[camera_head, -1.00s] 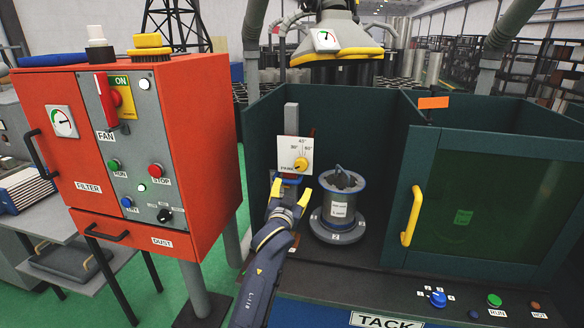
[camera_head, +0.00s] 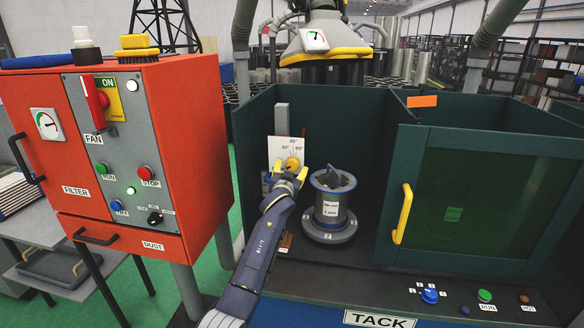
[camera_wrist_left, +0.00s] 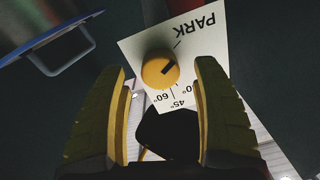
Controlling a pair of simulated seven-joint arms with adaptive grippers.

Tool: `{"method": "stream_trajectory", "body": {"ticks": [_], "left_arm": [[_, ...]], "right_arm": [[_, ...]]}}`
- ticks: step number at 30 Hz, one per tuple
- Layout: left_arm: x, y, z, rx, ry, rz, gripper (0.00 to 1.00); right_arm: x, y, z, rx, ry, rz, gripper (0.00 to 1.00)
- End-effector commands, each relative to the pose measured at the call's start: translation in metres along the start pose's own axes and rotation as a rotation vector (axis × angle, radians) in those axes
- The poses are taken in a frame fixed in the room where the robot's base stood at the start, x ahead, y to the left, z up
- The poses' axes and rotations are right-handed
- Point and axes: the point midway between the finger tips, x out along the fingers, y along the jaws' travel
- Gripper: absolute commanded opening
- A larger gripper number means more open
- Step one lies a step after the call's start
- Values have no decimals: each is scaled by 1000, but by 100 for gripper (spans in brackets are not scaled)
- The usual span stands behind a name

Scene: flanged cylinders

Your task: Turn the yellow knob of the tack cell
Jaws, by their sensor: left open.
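The yellow knob (camera_head: 291,164) sits on a white dial plate (camera_head: 276,150) at the back left inside the tack cell (camera_head: 415,215). In the left wrist view the knob (camera_wrist_left: 158,70) has a dark mark, and the plate reads PARK, 45° and 60°. My left gripper (camera_head: 288,177) is open, its yellow fingertips just in front of and below the knob. In the left wrist view its two fingers (camera_wrist_left: 164,82) lie on either side of the knob with gaps showing; I cannot tell how deep they reach. My right gripper is not in view.
A grey flanged cylinder (camera_head: 331,207) stands upright just right of my left gripper. A green door with a yellow handle (camera_head: 403,213) is further right. The red filter cabinet (camera_head: 205,140) stands left of the cell. A yellow-rimmed hood (camera_head: 326,50) hangs above the cell's back.

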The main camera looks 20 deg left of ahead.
Motion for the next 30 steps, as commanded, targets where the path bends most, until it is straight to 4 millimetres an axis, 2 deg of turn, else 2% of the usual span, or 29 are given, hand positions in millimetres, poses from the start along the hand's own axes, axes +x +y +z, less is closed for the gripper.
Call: {"method": "stream_trajectory", "body": {"ticks": [3, 9, 23, 24, 30], "left_arm": [[12, 0, 0, 0, -1, 0, 66], [23, 0, 0, -1, 0, 0, 66], [27, 0, 0, -1, 0, 0, 66], [27, 0, 0, -1, 0, 0, 65], [27, 0, 0, -1, 0, 0, 42]], "right_arm": [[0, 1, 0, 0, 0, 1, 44], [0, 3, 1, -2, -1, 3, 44], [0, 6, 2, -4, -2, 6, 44], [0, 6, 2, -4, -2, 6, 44], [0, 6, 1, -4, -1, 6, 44]]}}
